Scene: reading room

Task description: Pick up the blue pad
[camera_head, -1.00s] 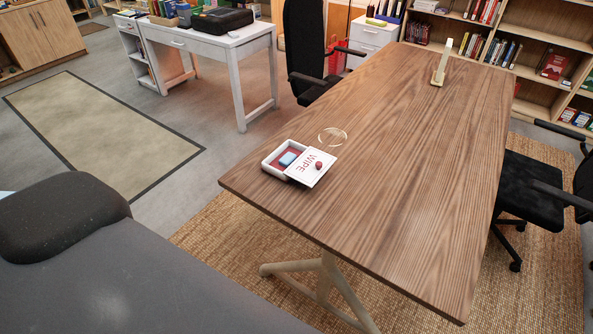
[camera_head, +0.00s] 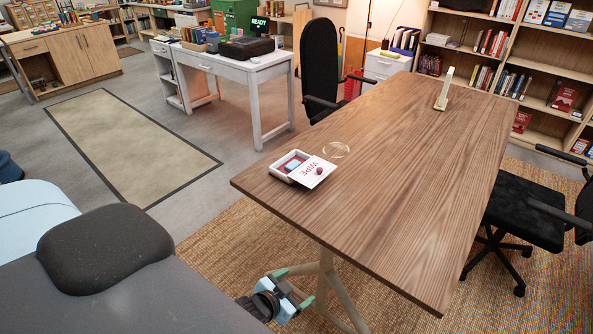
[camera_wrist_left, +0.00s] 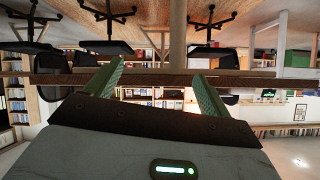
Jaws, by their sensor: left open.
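The blue pad (camera_head: 293,165) lies in a small white box (camera_head: 273,172) with a red inside, near the table's left corner. My left gripper (camera_head: 294,287) is open and empty. It is below and in front of the table's near edge, well away from the box. Its two green fingers also show spread in the left wrist view (camera_wrist_left: 158,70), which looks upside down. My right gripper is not in view.
The wooden table (camera_head: 400,180) is mostly bare. A clear round disc (camera_head: 336,150) lies just behind the box, and a cream upright stand (camera_head: 443,92) is at the far end. Black chairs (camera_head: 322,70) stand at the table's left and right sides (camera_head: 520,205).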

